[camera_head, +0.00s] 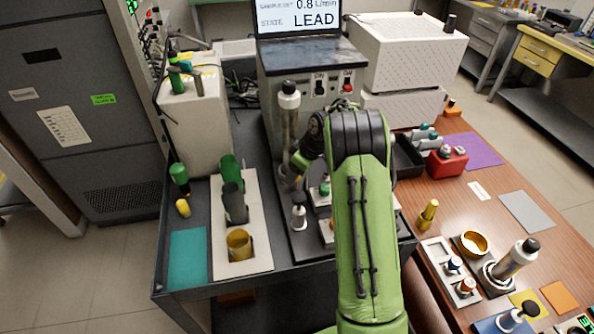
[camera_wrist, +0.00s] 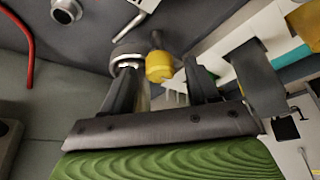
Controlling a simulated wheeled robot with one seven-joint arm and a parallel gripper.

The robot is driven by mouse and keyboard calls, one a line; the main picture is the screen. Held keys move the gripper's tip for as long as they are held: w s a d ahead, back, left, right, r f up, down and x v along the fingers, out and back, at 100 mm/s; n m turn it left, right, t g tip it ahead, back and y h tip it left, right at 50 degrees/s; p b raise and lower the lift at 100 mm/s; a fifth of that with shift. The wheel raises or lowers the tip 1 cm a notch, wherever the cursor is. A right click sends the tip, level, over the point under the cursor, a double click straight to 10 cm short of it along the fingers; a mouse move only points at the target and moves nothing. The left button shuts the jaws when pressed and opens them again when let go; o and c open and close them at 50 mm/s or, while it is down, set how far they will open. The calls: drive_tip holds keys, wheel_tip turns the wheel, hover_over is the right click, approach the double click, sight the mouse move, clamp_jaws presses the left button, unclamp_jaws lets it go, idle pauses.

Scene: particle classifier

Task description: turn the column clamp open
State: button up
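A metal column (camera_head: 289,130) with a black cap stands upright in front of the instrument with the "LEAD" screen. I cannot pick out its clamp for certain. In the wrist view a yellow knob-like cylinder (camera_wrist: 158,66) on a dark stem sits beside a shiny metal ring (camera_wrist: 127,54); which of these belongs to the clamp is unclear. My gripper (camera_wrist: 160,72) has its two dark fingers apart, with the yellow cylinder and a pale jagged piece (camera_wrist: 174,86) showing in the gap. Whether a finger touches the cylinder cannot be told. In the head view my arm hides the fingers.
The instrument (camera_head: 312,62) with its switches stands right behind the column. A pale rack (camera_head: 262,262) with dark and yellow cups is at left, beside a teal mat (camera_head: 188,258). Small bottles (camera_head: 299,213) stand close in front of the column. A wooden table (camera_head: 500,235) with more parts lies at right.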

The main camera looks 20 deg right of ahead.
drive_tip(key=p+v, duration=0.2)
drive_tip(key=v, duration=1.3)
drive_tip(key=shift+r+p, duration=0.35)
drive_tip(key=shift+s, duration=0.1)
drive_tip(key=s+a+r+m+h, duration=0.1)
drive_tip(key=s+a+r+m, duration=0.2)
drive_tip(key=s+a+r, duration=0.7)
drive_tip(key=s+a+f+m+t, duration=0.1)
drive_tip(key=s+a+m, duration=0.1)
drive_tip(key=s, duration=0.7)
drive_tip(key=s+a+f+m+h, duration=0.1)
drive_tip(key=s+a+f, duration=0.1)
drive_tip(key=s, duration=0.8)
drive_tip(key=shift+s+a+f+m+t+h, duration=0.2)
drive_tip(key=shift+s+a+m+t+h, duration=0.15)
drive_tip(key=shift+a+m+t, duration=0.1)
